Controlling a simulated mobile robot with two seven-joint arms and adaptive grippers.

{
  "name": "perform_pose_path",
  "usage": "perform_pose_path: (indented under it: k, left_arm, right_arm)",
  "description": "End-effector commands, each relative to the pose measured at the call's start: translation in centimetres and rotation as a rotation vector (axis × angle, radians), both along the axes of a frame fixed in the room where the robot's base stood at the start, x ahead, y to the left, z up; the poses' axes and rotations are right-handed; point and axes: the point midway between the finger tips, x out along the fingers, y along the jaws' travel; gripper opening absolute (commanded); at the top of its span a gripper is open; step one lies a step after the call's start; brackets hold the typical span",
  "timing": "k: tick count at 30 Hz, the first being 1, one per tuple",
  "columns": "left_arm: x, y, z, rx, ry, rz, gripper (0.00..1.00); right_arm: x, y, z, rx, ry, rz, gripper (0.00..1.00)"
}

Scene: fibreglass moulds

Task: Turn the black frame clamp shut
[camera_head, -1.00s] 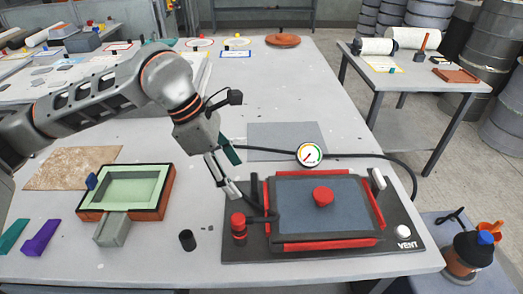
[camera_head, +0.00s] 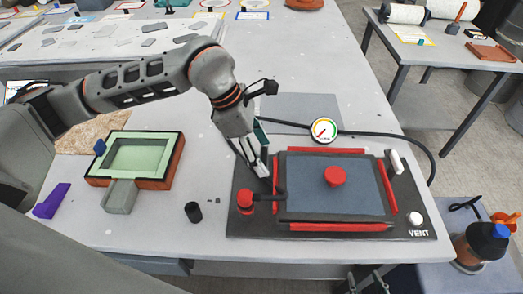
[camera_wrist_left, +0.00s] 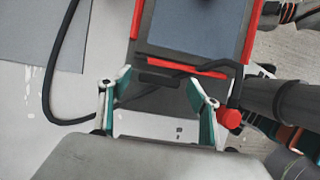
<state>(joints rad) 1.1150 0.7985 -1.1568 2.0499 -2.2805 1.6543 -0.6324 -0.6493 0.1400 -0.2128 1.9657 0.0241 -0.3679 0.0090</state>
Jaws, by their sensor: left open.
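The black board (camera_head: 330,233) carries a blue-grey panel (camera_head: 320,200) bordered by red bars, with a red knob at its middle. At its left edge, a black clamp arm (camera_head: 270,196) runs from a red-capped post (camera_head: 246,202) towards the panel. In the left wrist view a red knob (camera_wrist_left: 230,118) and black rod (camera_wrist_left: 237,92) show right of my fingers. My left gripper (camera_head: 258,170) is open over the board's left edge, just behind the red-capped post. In the left wrist view its fingers (camera_wrist_left: 158,80) stand apart, with dark parts beyond them. Contact cannot be told.
A pressure gauge (camera_head: 323,130) with a black hose stands behind the board. A white lever (camera_head: 396,162) and white VENT button (camera_head: 415,218) sit on its right. A black cylinder (camera_head: 193,212) and green mould (camera_head: 140,157) lie left.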

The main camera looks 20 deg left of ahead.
Motion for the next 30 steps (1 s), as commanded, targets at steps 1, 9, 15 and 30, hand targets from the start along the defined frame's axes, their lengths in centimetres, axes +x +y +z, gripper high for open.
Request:
perform_pose_path:
  k: [1, 9, 15, 30]
  left_arm:
    - [0.02, -0.03, -0.08, 0.000, 0.000, 0.000, 0.62]
    - [0.02, -0.03, -0.09, 0.000, 0.000, 0.000, 0.47]
    - [0.01, -0.03, -0.08, 0.000, 0.000, 0.000, 0.24]
    - [0.24, -0.13, -0.04, 0.000, 0.000, -0.159, 0.24]
  right_arm:
    - [0.09, 0.01, 0.13, 0.001, -0.002, 0.000, 0.40]
    - [0.10, 0.01, 0.11, 0.001, -0.002, 0.000, 0.40]
    - [-0.03, -0.02, -0.16, -0.001, 0.003, 0.000, 0.40]
    - [-0.21, -0.05, -0.74, -0.002, 0.008, 0.000, 0.40]
